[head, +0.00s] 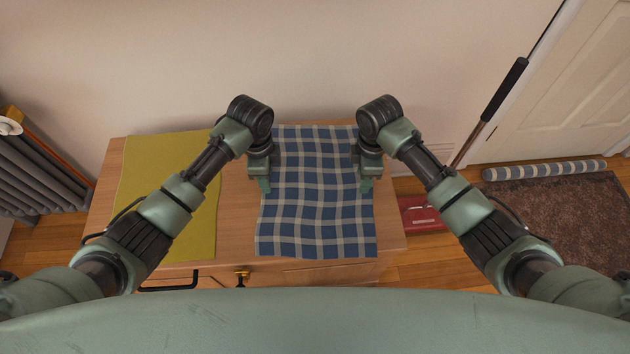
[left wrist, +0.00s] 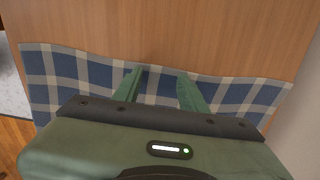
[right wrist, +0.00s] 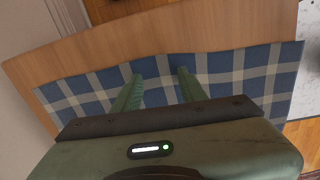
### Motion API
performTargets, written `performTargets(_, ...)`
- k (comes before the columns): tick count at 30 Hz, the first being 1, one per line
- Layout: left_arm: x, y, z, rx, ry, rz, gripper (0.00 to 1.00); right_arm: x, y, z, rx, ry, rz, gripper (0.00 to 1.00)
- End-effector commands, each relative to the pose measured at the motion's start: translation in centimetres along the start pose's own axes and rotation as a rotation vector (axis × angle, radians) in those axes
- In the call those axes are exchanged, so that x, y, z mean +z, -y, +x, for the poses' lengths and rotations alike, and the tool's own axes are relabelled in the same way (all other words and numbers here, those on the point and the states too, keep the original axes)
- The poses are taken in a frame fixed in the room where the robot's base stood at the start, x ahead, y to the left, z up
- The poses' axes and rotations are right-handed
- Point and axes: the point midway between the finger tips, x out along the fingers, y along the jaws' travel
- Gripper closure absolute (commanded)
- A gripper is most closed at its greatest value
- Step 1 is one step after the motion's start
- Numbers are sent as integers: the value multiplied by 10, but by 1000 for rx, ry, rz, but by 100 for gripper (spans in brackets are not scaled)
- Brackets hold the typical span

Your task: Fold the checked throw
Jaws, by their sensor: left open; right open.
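The blue and white checked throw (head: 315,205) lies spread flat on the wooden chest top, its front edge near the front of the top. My left gripper (head: 264,184) is at the throw's left edge and my right gripper (head: 366,184) is at its right edge. In the left wrist view the left gripper's fingers (left wrist: 160,78) are apart over the throw's edge (left wrist: 75,80). In the right wrist view the right gripper's fingers (right wrist: 160,75) are also apart over the throw's edge (right wrist: 235,70). Neither holds cloth.
A mustard cloth (head: 165,180) lies left of the throw on the chest top (head: 238,220). A red case (head: 420,214) is on the floor to the right. A wall stands behind.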

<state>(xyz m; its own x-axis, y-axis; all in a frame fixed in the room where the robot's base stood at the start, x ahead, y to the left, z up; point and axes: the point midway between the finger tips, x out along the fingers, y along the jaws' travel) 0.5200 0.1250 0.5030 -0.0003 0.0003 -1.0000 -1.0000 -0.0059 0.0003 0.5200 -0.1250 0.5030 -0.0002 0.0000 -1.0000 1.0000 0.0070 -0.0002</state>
Motion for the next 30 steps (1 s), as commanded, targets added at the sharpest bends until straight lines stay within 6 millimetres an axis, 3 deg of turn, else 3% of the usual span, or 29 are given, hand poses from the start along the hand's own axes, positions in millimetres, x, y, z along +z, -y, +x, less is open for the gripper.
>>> performTargets(3, 0, 0, 3, 0, 0, 0, 61, 0, 0, 3, 0, 0, 0, 61)
performTargets(12, 0, 0, 3, 1, 0, 0, 100, 0, 0, 3, -1, 0, 1, 100)
performTargets(24, 0, 0, 2, 2, 0, 0, 100, 0, 1, 3, -2, 1, 1, 100)
performTargets(30, 0, 0, -7, 1, 0, 0, 100, 0, 0, -7, -1, 1, 1, 100)
